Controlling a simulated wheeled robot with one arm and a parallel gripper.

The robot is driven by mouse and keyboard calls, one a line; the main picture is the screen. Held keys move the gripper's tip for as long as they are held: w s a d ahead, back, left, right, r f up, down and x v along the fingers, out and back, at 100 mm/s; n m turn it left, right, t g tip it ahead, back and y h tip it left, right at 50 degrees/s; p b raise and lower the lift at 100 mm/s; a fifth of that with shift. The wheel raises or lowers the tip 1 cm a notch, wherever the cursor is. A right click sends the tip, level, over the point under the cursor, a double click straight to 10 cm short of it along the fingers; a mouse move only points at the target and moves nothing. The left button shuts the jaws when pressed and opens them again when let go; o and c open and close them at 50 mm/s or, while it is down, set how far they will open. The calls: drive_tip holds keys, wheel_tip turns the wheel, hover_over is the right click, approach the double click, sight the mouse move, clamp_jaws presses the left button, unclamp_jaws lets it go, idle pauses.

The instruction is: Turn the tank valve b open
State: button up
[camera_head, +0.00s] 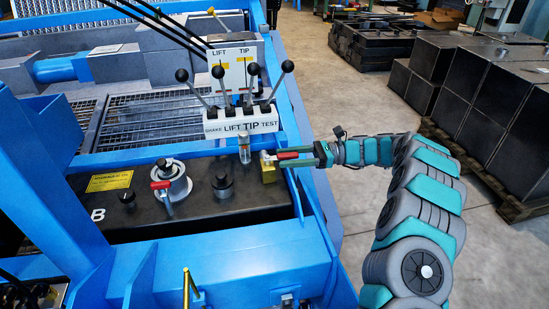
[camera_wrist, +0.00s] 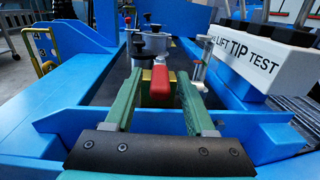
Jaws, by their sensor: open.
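A black tank (camera_head: 120,220) marked B lies in the blue frame. A brass valve (camera_head: 268,173) with a red lever handle (camera_head: 288,155) is at its right end. In the wrist view the red handle (camera_wrist: 158,84) points toward me, with the brass body (camera_wrist: 145,92) behind it. My gripper (camera_head: 290,160) reaches in from the right. In the wrist view its green fingers (camera_wrist: 157,88) are open, one on each side of the red handle. I cannot tell whether they touch it. A second red handle (camera_head: 161,185) stands by the tank's white-collared cap.
A white lever block (camera_head: 240,123) with several black-knobbed levers stands just behind the valve. A clear sight tube (camera_head: 244,150) stands close beside it. Blue frame beams (camera_head: 230,265) run in front and to the right. Black crates (camera_head: 480,95) stand on pallets at right.

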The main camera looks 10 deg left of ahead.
drive_tip(key=shift+x, duration=1.9)
clamp_jaws()
